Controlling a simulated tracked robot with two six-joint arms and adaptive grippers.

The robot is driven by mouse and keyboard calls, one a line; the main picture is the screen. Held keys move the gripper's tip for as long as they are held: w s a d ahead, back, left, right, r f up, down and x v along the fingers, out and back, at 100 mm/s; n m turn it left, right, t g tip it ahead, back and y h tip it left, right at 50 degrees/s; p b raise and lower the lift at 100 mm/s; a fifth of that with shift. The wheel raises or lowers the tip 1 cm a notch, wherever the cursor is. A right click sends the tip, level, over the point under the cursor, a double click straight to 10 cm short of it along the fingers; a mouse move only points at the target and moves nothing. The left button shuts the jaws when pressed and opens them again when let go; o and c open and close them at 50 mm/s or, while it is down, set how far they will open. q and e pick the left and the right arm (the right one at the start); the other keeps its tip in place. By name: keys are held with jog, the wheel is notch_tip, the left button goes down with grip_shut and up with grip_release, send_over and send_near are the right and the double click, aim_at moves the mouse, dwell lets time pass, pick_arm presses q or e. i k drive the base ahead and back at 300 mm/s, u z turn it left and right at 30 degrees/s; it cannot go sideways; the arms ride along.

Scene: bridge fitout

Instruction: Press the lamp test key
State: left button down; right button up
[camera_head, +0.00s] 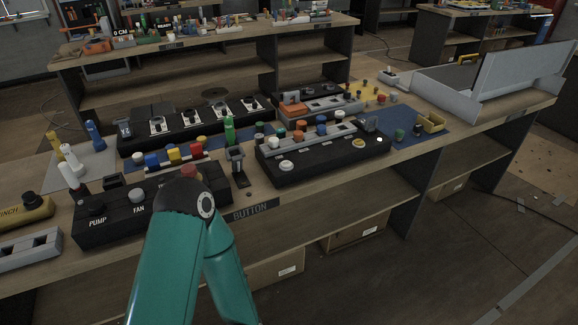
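No label reading lamp test is legible, so I cannot tell which key it is. A black sloped panel (320,163) on the bench bears white round buttons, one at its left (286,166), and a strip of coloured caps along its top. Left of it, another black box (113,226) is marked PUMP and FAN, with a black knob (96,209) and a white knob (137,195). A teal arm of mine rises from the bottom edge and covers this box's right part. No gripper fingers show.
The bench front carries a BUTTON label (252,211). A dark upright fitting (237,166) stands between the two boxes, near a green post (229,128). Behind is a row of switches (203,117). Open shelves lie below.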

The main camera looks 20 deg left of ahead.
aim_at(287, 164)
jog(key=u, duration=0.05)
jog(key=i, duration=0.95)
jog(key=z, duration=0.05)
